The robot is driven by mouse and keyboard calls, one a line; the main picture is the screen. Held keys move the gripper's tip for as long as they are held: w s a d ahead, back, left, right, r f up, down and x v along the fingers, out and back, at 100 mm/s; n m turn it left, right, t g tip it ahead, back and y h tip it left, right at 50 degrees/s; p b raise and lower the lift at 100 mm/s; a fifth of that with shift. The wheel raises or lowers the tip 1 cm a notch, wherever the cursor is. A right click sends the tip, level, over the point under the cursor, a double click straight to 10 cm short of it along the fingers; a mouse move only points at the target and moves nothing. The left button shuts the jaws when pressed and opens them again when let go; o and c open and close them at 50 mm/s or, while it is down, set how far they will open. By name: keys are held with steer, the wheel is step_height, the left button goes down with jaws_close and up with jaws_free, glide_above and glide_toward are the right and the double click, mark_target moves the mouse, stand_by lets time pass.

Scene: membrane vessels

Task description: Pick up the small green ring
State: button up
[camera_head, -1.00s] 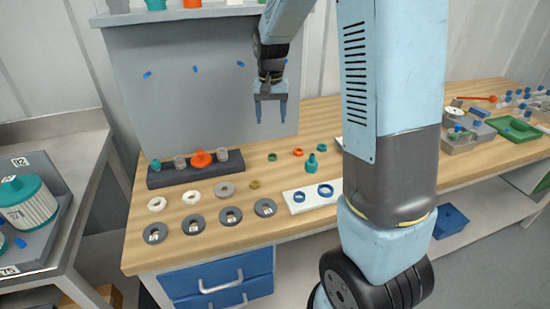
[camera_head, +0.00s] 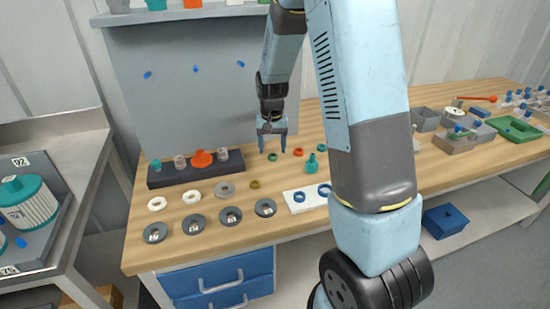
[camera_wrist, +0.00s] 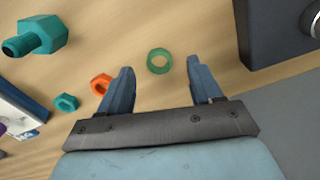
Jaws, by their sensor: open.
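The small green ring (camera_head: 272,157) lies flat on the wooden bench (camera_head: 240,180). In the wrist view the green ring (camera_wrist: 159,61) shows between and just beyond the two blue fingers, with wood visible through its hole. My gripper (camera_head: 272,148) is open and empty, pointing down over the bench by the ring. In the wrist view my gripper (camera_wrist: 158,78) has its fingers spread wider than the ring. I cannot tell the exact height of the fingertips above the bench.
An orange nut (camera_wrist: 101,84) lies close beside the left finger in the wrist view. A teal bolt-like part (camera_head: 313,164) stands nearby. A dark block (camera_head: 165,177) holds several fittings. A white plate (camera_head: 303,204) carries blue rings. Grey discs (camera_head: 230,215) lie near the front.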

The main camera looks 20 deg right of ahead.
steer(key=shift+f, duration=1.45)
steer(key=c, duration=1.1)
steer(key=shift+r, duration=0.15)
